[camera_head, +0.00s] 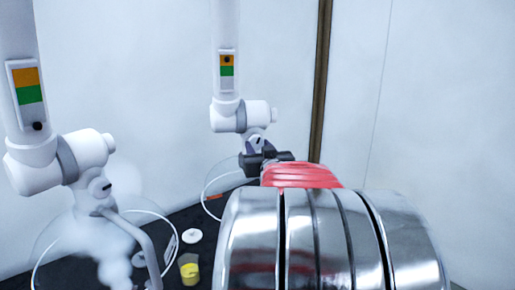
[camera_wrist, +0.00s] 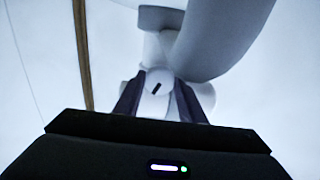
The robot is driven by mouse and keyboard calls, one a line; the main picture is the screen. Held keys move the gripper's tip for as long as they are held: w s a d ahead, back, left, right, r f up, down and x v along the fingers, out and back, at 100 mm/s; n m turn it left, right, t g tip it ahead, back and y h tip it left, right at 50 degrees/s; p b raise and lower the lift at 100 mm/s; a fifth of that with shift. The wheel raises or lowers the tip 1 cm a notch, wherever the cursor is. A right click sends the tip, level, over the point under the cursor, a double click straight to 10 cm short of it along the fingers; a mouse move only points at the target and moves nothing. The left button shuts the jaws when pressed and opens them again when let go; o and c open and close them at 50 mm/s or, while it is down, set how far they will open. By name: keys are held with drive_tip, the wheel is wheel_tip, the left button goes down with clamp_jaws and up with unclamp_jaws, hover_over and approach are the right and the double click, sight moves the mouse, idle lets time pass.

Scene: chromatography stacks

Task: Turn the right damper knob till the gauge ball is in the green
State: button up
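The right gauge (camera_head: 227,71) has an orange band on top, a green band in the middle and a pale band below. Its black ball (camera_head: 227,59) is in the orange band, above the green. The right damper knob (camera_wrist: 157,84) is round and white with a black slanted mark. My gripper (camera_head: 264,152) is at this knob, below the right gauge. In the wrist view the two dark fingers (camera_wrist: 160,88) stand on either side of the knob and appear to press against it. In the head view my gripper partly hides the knob.
A second stack at the left has its own gauge (camera_head: 30,92), with its ball at the bottom, and a knob (camera_head: 99,187). A white disc (camera_head: 192,236) and a yellow-topped jar (camera_head: 190,272) sit on the dark bench (camera_head: 205,262). Pale vapour drifts at lower left.

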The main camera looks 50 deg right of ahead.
drive_tip(key=c, duration=0.5)
drive_tip(key=shift+m, duration=2.4)
drive_tip(key=o, duration=1)
drive_tip(key=shift+a, duration=0.1)
